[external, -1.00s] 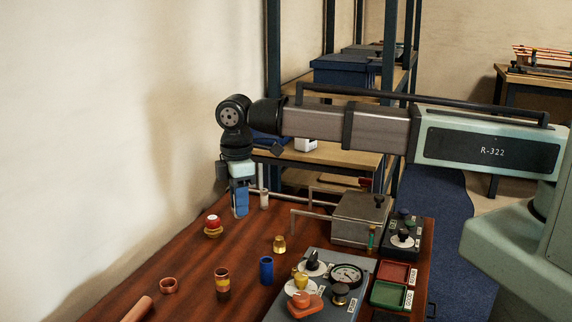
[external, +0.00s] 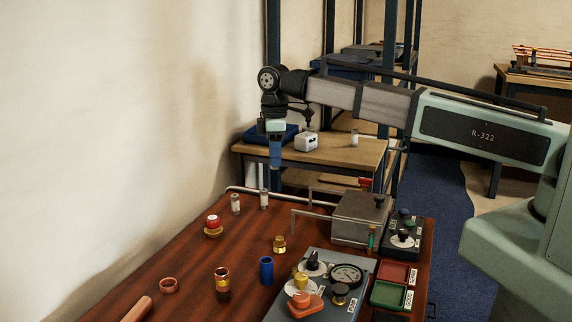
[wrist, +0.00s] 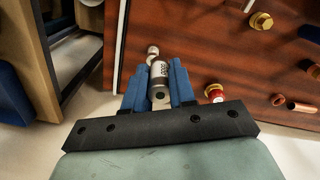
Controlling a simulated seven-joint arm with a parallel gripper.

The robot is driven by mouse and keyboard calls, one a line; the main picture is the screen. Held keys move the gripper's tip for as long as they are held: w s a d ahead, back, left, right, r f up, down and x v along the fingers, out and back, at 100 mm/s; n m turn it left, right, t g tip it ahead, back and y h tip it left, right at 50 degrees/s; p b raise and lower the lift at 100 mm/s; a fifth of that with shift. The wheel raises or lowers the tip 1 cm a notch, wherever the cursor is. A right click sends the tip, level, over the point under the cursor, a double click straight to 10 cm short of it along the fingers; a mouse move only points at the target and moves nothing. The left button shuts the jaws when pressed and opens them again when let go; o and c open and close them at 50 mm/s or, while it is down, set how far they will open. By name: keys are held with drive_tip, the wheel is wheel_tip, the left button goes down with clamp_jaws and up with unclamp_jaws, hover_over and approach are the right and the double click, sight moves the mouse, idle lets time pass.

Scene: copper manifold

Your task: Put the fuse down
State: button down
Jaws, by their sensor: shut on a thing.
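My gripper (external: 276,160) is above the far end of the table, clear of the tabletop. In the wrist view its blue fingers (wrist: 159,82) are shut on a grey fuse (wrist: 160,72) with dark markings, its end facing the camera. The held fuse cannot be made out in the external view. Two similar pale fuses, the left one (external: 236,204) and the right one (external: 264,200), stand upright on the table near its far edge. A pale cap (wrist: 152,51) shows just beyond the held fuse; I cannot tell which fuse it belongs to.
A grey box (external: 360,220) stands to the right. Behind is a wooden shelf (external: 340,152) with a white device (external: 307,142) and another pale cylinder (external: 354,138).

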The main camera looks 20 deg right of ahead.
drive_tip(key=w+d+r+m, duration=0.1)
drive_tip(key=w+d+r, duration=0.15)
drive_tip(key=d, duration=0.65)
drive_tip(key=w+d+r+m, duration=0.2)
drive_tip(key=w+d, duration=0.1)
drive_tip(key=d, duration=0.7)
drive_tip(key=w+d+r+m, duration=0.1)
drive_tip(key=w+d+r, duration=0.1)
drive_tip(key=d, duration=0.7)
drive_tip(key=shift+s+d+r+n, duration=0.1)
drive_tip(key=shift+s+d+n, duration=0.15)
drive_tip(key=shift+s+n, duration=0.6)
drive_tip(key=shift+s+d+r+n, duration=0.1)
drive_tip(key=shift+s+d+n, duration=0.3)
drive_tip(key=shift+n, duration=0.9)
drive_tip(key=shift+s+d+r+n, duration=0.1)
drive_tip(key=shift+s+d+n, duration=0.05)
drive_tip(key=shift+s+n, duration=0.75)
drive_tip(key=shift+w+f, duration=0.2)
drive_tip(key=shift+f, duration=4.7)
drive_tip(key=shift+f, duration=0.1)
drive_tip(key=c, duration=0.9)
unclamp_jaws()
drive_tip(key=shift+c, duration=0.2)
